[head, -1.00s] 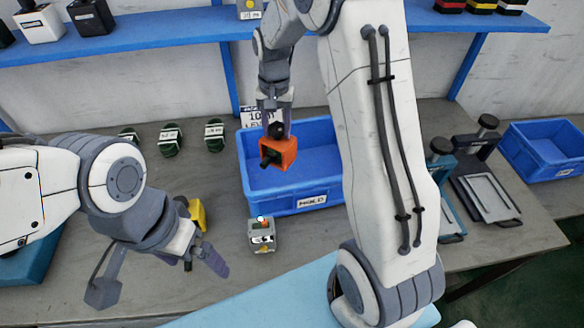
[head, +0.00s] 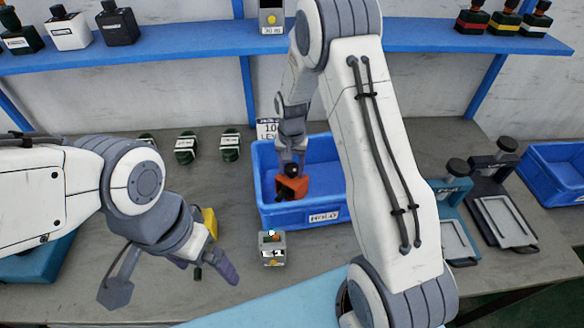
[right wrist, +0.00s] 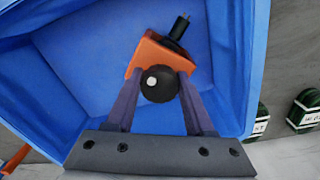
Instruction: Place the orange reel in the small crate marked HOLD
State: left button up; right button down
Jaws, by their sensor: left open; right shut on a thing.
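The orange reel (head: 293,187) is an orange block with black knobs. My right gripper (head: 291,168) is shut on it and holds it inside the blue crate marked HOLD (head: 322,216). In the right wrist view the reel (right wrist: 150,52) sits between the fingers of the right gripper (right wrist: 160,85), with the crate's blue walls (right wrist: 228,60) around it. I cannot tell whether the reel touches the crate floor. My left gripper (head: 208,268) is open at the left, above the table, apart from the crate.
A small grey device (head: 271,248) stands in front of the crate. A yellow object (head: 210,222) is partly behind my left gripper. Several dark green items, among them one (head: 230,145), stand left of the crate. Fixtures (head: 500,215) and another blue crate (head: 560,172) are at the right.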

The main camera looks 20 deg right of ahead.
jog(key=shift+f, duration=0.15)
jog(key=shift+c, duration=1.4)
grip_release()
